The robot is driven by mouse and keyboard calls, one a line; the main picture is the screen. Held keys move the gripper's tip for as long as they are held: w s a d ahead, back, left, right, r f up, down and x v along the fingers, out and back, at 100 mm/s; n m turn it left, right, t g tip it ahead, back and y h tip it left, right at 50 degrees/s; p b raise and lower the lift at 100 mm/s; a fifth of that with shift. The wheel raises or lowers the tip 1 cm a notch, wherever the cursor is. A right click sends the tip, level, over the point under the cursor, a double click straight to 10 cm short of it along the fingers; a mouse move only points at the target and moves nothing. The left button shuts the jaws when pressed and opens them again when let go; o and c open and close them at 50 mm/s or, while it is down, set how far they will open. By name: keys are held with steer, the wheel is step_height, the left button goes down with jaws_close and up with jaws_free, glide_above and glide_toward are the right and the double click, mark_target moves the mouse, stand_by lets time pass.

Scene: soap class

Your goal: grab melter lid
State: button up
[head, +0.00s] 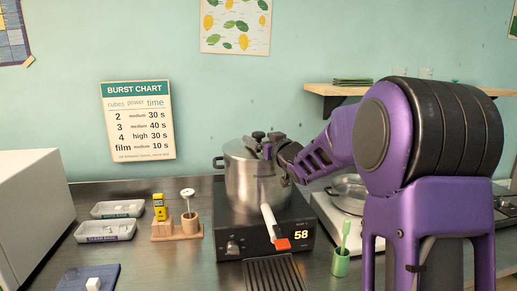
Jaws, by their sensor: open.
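The melter is a steel pot (245,182) on a black heater base (262,239) whose display reads 58. Its lid (236,149) sits on top of the pot, partly hidden by my gripper. My gripper (264,141) is open at the top of the pot, with its dark fingers close around or beside the lid's black knob. I cannot tell if the fingers touch the knob. My purple arm reaches in from the right and hides part of the scene.
A wooden holder (178,231) and two labelled trays (105,231) are on the left. A shelf (345,90) hangs behind.

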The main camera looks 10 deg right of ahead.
steer(key=shift+c, duration=0.3)
jaws_close()
steer(key=shift+r, duration=0.2)
